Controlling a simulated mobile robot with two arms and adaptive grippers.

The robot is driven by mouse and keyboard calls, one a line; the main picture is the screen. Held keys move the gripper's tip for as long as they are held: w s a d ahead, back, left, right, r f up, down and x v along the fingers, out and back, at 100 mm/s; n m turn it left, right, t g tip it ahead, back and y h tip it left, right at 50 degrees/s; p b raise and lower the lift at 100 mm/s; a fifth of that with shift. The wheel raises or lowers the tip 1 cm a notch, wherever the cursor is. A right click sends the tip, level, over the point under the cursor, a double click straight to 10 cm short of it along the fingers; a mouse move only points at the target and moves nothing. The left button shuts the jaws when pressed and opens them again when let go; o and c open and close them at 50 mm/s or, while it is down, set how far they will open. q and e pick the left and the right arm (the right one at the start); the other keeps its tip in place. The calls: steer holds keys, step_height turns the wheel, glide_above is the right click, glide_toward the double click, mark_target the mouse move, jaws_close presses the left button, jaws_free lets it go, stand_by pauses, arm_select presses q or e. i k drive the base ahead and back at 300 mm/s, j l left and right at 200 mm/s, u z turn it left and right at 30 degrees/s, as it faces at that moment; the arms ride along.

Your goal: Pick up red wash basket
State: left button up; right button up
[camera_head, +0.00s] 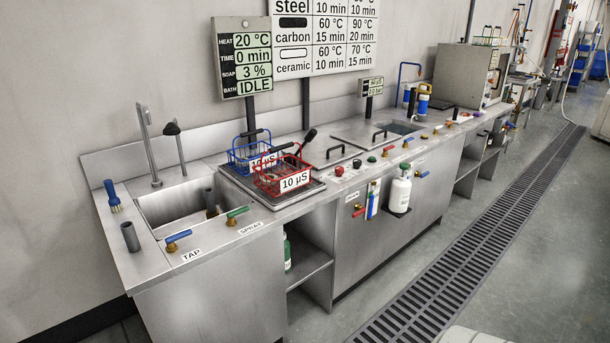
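The red wash basket (272,182) stands on the metal counter, right of the sink. It is an open wire basket with a white label reading "10 µS" and a dark-gripped handle above it. A blue wire basket (238,163) with a similar label stands just behind it to the left, partly hidden by it. A dark-handled tool leans up at the red basket's back right; I cannot tell whether it belongs to the basket. Neither of my grippers shows in the head view.
The sink (160,207) with a tall tap lies left of the baskets. A blue brush (112,197) and a grey cylinder (130,237) stand at the counter's left end. Colored valve handles line the front edge. Open floor and a drain grate (440,270) lie in front.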

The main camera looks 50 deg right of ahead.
mark_target(292, 182)
steer(key=z, duration=1.45)
steer(key=i+l+u, duration=0.15)
steer(key=u, duration=0.4)
steer(key=i+l+u, duration=0.15)
steer(key=l, duration=0.25)
steer(key=i+l+u, duration=0.15)
steer(key=l, duration=0.25)
steer(key=i+l+u, duration=0.1)
steer(key=l, duration=0.3)
steer(key=i+l+u, duration=0.15)
steer(key=l, duration=0.3)
steer(key=i+l+u, duration=0.15)
steer(key=l, duration=0.3)
